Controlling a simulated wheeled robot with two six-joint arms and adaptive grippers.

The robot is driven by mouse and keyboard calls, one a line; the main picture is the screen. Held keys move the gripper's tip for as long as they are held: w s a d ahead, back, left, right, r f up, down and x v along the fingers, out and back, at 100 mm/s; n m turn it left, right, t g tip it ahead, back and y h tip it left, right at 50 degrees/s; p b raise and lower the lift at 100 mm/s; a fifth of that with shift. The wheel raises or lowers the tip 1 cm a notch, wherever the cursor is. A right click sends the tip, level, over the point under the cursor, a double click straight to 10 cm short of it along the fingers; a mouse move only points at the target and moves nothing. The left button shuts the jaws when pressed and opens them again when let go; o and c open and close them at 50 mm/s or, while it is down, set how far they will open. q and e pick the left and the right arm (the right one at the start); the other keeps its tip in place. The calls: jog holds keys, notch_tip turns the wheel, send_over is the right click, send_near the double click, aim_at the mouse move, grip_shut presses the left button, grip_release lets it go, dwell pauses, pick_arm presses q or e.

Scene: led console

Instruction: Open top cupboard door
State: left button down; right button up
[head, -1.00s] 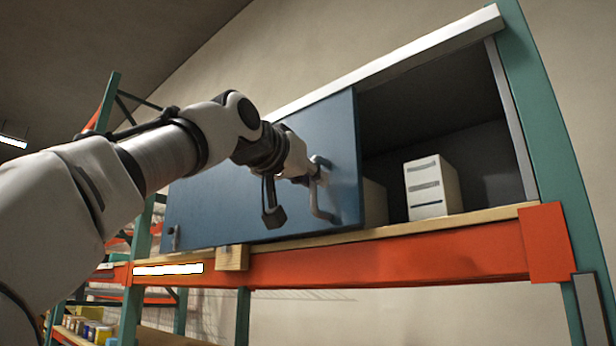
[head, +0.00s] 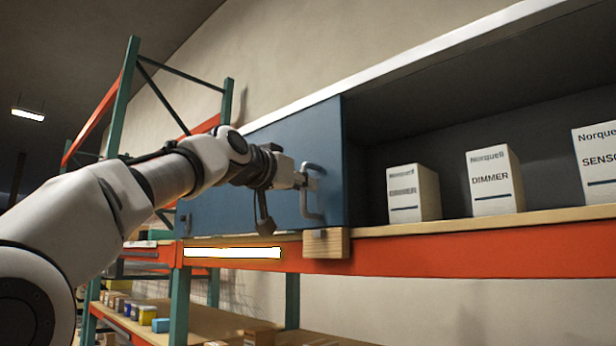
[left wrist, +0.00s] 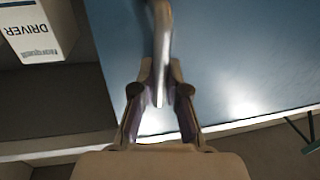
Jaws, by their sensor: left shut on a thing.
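The top cupboard has a blue sliding door (head: 275,135) with a grey bar handle (head: 313,190) near its right edge. The cupboard's right part stands open beside the door. My left gripper (head: 302,178) is at the handle. In the left wrist view my left gripper (left wrist: 160,95) has its two fingers closed around the handle (left wrist: 162,40), in front of the blue door (left wrist: 235,60). My right gripper is in neither view.
Several white boxes, one a DIMMER box (head: 495,182), stand inside the open part. A wooden block (head: 326,243) sits on the orange beam (head: 460,250) below the door. A lower shelf (head: 215,322) holds small items.

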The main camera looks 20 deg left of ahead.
pick_arm(q)
jog(key=shift+w+f, duration=0.2)
jog(key=shift+f, duration=0.15)
